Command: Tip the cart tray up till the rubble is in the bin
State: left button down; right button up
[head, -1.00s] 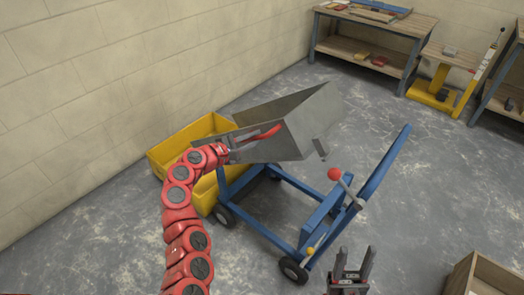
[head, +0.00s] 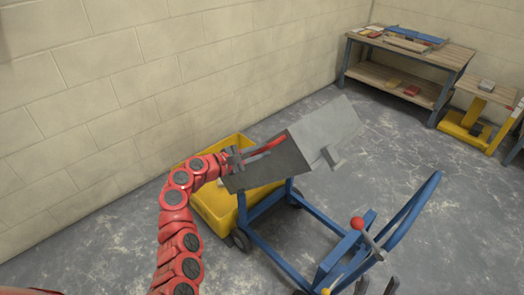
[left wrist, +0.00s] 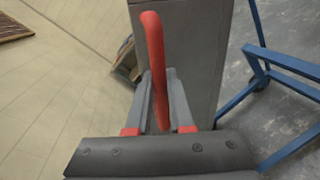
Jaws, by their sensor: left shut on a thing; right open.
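The grey cart tray (head: 325,130) is steeply tilted on the blue cart, its low end over the yellow bin (head: 215,205). My left gripper (head: 237,160) is shut on this handle; the left wrist view shows the red handle (left wrist: 153,50) between the fingers (left wrist: 158,100), against the grey tray wall (left wrist: 195,50). My right gripper (head: 377,287) is open and empty at the bottom edge, mostly out of frame. I see no rubble; the tray's inside and much of the bin's inside are hidden.
The blue cart frame (head: 285,240) has wheels, a push bar (head: 415,205) and a red-knobbed lever (head: 357,223). A block wall (head: 120,100) stands behind the bin. A workbench (head: 410,60) and a yellow stand (head: 470,130) are at the far right. Floor is clear right of the cart.

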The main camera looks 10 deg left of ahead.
pick_arm(q)
jog(key=c, duration=0.8)
grip_release()
jog(key=shift+f, duration=0.1)
jog(key=shift+s+a, duration=0.35)
jog(key=shift+a, duration=0.1)
jog(key=v, duration=1.6)
jog(key=shift+s, duration=0.2)
